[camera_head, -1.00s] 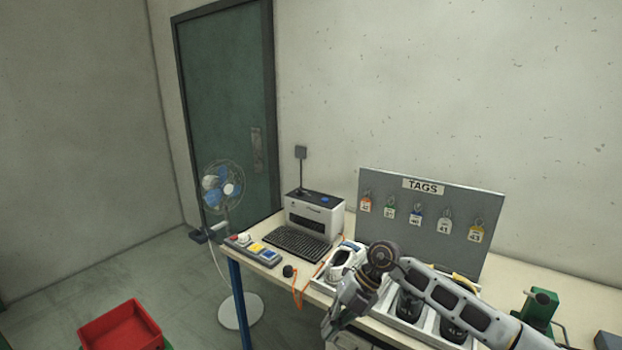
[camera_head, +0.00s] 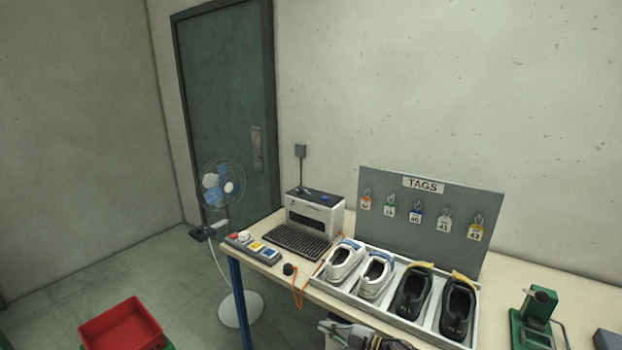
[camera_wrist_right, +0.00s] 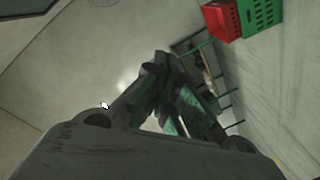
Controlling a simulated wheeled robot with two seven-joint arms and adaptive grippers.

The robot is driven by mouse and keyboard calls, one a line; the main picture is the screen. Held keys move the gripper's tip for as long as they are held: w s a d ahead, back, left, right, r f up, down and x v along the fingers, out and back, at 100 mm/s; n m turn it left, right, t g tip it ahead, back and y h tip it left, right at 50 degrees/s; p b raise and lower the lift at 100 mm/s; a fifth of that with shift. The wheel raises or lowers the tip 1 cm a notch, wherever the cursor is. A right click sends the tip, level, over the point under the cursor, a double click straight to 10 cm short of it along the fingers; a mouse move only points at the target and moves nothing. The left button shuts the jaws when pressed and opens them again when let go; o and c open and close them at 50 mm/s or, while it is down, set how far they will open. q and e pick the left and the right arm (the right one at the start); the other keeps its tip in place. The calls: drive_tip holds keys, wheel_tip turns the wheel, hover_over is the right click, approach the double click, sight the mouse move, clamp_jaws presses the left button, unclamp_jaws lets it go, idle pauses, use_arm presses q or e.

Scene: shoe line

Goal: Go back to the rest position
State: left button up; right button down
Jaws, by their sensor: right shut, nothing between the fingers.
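My right gripper (camera_head: 352,330) shows at the bottom edge of the head view, in front of the table and below its front edge. It also shows in the right wrist view (camera_wrist_right: 160,75), where its fingers are together with nothing between them. My left gripper is in neither view. Most of my right arm is outside the head view.
On the table (camera_head: 572,285), a tray (camera_head: 385,316) holds white shoes (camera_head: 344,262) and dark shoes (camera_head: 412,291). A tag board (camera_head: 420,225), a printer-like machine (camera_head: 315,217) and a green fixture (camera_head: 532,325) stand there too. A fan (camera_head: 220,187) and a red crate (camera_head: 120,327) are at left.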

drive_tip(key=s+d+f+m+t+h, duration=0.2)
drive_tip(key=d+f+m+h, duration=0.15)
drive_tip(key=f, duration=0.45)
drive_tip(key=s+d+f+m+t+h, duration=0.1)
drive_tip(key=d+f+m+t+h, duration=0.25)
drive_tip(key=f, duration=0.55)
drive_tip(key=s+d+f+m+g+h, duration=0.2)
drive_tip(key=s+d+f+m, duration=0.1)
drive_tip(key=s+d+f, duration=0.4)
drive_tip(key=s+d+f+m+g+h, duration=0.25)
drive_tip(key=s+f, duration=0.35)
drive_tip(key=f, duration=0.3)
drive_tip(key=s+d+f+m+g+h, duration=0.1)
drive_tip(key=s+f+g, duration=0.2)
drive_tip(key=s, duration=1)
drive_tip(key=s+d+f+m+g+h, duration=0.1)
drive_tip(key=s+d+f+m+g, duration=0.1)
drive_tip(key=s+f, duration=0.6)
drive_tip(key=s+d+f+m+g+h, duration=0.1)
drive_tip(key=s+f, duration=0.5)
drive_tip(key=s, duration=1.4)
drive_tip(key=m+g, duration=0.1)
drive_tip(key=g, duration=0.1)
drive_tip(key=shift+d+g, duration=0.3)
drive_tip(key=shift+w, duration=0.15)
